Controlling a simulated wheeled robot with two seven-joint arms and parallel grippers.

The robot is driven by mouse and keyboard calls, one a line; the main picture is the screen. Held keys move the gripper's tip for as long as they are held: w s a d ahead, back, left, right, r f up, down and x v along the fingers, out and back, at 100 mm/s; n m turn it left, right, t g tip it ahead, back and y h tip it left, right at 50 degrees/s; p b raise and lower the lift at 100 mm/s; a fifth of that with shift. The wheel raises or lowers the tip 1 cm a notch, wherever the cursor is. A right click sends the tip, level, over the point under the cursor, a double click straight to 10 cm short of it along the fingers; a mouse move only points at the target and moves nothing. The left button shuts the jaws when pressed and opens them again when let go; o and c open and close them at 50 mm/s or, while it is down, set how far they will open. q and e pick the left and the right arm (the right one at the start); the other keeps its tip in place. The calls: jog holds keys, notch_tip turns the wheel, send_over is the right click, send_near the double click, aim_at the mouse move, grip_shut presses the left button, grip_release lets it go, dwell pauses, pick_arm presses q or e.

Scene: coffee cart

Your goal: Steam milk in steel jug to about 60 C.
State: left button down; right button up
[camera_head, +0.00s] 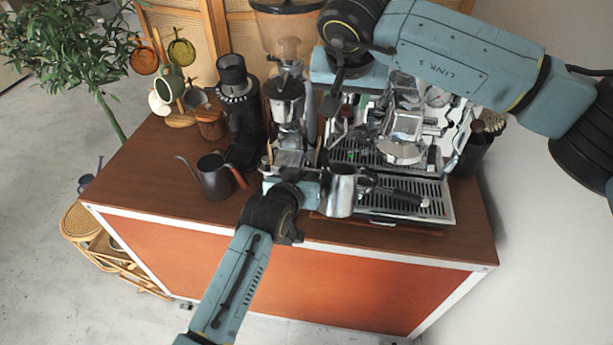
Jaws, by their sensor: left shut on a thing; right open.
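The steel jug (341,196) is upright at the front left corner of the espresso machine (433,190). My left gripper (322,184) is shut on the jug from its left side. The inside of the jug and any milk are not visible. My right gripper (338,98) is open above the left part of the machine, with its arm crossing over the top from the right. It partly hides the machine's top and left side. I cannot make out the steam wand clearly, nor whether its tip is in the jug.
A portafilter (400,194) with a dark handle lies over the drip tray, right of the jug. A dark gooseneck kettle (214,178), a black grinder (238,110) and a mug tree (180,118) stand to the left. The cart's front left top (150,190) is clear.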

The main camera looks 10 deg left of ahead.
aim_at(346, 107)
jog(key=shift+x, duration=2.45)
jog(key=c, duration=0.8)
